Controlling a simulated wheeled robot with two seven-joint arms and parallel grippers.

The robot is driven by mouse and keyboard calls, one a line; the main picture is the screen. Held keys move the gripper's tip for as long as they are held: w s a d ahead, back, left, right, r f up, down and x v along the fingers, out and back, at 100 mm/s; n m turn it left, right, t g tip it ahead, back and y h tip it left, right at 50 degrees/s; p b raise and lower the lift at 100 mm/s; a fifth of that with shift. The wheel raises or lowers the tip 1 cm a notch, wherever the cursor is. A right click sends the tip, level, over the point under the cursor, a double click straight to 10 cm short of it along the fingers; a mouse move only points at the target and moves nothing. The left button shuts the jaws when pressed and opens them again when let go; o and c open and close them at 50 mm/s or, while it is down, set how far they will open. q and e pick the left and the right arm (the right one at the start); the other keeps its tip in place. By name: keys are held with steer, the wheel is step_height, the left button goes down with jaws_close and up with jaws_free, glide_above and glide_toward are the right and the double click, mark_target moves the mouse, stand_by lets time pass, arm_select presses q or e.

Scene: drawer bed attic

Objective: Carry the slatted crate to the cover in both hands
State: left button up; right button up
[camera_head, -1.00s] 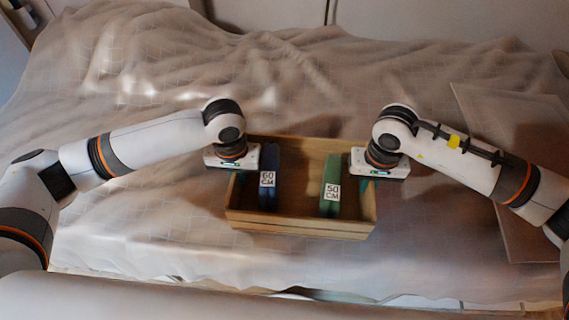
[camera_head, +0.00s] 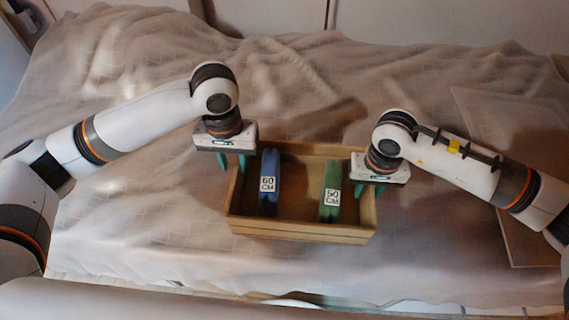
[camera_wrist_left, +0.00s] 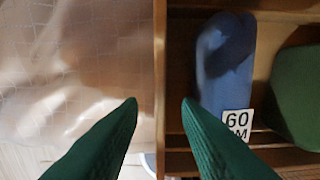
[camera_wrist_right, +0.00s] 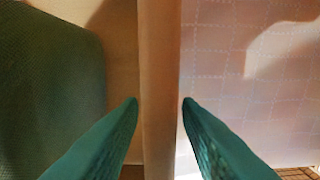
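The slatted wooden crate (camera_head: 300,232) rests on the pale bed cover (camera_head: 300,270). It holds a blue item labelled 60 CM (camera_head: 270,168) and a green item labelled 50 CM (camera_head: 331,178). My left gripper (camera_head: 232,164) is open above the crate's left wall. In the left wrist view its green fingers (camera_wrist_left: 160,102) are apart on either side of that wall (camera_wrist_left: 160,60). My right gripper (camera_head: 368,187) is at the right wall. In the right wrist view its open fingers (camera_wrist_right: 160,102) straddle that wall (camera_wrist_right: 158,60). Neither gripper pinches the wood.
A flat pale panel (camera_head: 515,130) lies on the right side of the bed. The rumpled cover is clear to the left of and behind the crate. The bed's front edge is just below the crate.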

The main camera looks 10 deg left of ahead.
arm_select(q)
step_height(320, 180, up, 4)
steer(key=shift+f, duration=0.25)
steer(key=shift+r, duration=0.15)
arm_select(e)
steer(key=shift+r, duration=0.15)
step_height(320, 180, up, 12)
steer(key=shift+f, duration=0.15)
stand_by(0.3)
